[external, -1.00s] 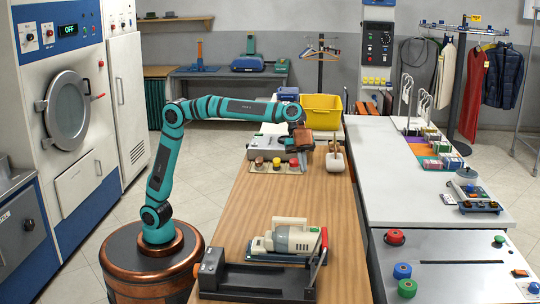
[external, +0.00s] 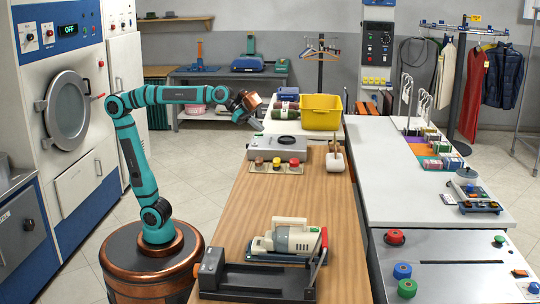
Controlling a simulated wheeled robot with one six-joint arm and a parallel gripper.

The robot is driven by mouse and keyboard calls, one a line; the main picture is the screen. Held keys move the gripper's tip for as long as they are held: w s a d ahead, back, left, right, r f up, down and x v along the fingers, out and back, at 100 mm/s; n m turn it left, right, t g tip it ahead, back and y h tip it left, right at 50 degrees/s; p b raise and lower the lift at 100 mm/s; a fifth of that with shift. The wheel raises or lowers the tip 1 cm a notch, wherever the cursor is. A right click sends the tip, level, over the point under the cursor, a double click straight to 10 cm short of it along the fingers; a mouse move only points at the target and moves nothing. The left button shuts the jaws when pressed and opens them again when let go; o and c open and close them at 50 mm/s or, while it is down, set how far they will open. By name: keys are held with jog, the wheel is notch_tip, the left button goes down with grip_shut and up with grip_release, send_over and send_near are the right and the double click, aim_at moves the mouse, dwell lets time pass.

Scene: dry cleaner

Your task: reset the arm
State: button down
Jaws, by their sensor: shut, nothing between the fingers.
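My teal arm rises from the round copper-coloured base at the lower left and reaches right with its forearm level. My gripper (external: 256,123) is at the arm's end, above the left edge of the wooden counter (external: 222,222) near its far end. It is shut and holds nothing. It is apart from the counter and the things on it.
A grey flat device (external: 273,141) and a tray of coloured knobs (external: 275,166) lie below right of my gripper. A yellow bin (external: 321,112) stands behind. A handheld steamer (external: 290,238) and a black lever press (external: 255,281) occupy the near counter. The counter's middle is clear.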

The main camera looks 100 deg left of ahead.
jog(key=s+a+f+n+t+y, duration=0.1)
jog(key=s+a, duration=0.3)
jog(key=s, duration=0.4)
jog(key=s+a+f+n+t+y, duration=0.1)
jog(key=s+a+f+n+t, duration=0.1)
jog(key=s, duration=0.6)
jog(key=s+a+f+n+t+y, duration=0.2)
jog(key=s+a+n+t, duration=0.1)
jog(key=s+a, duration=0.3)
jog(key=s, duration=0.2)
jog(key=shift+s+n+t, duration=0.4)
jog(key=shift+a+f, duration=0.1)
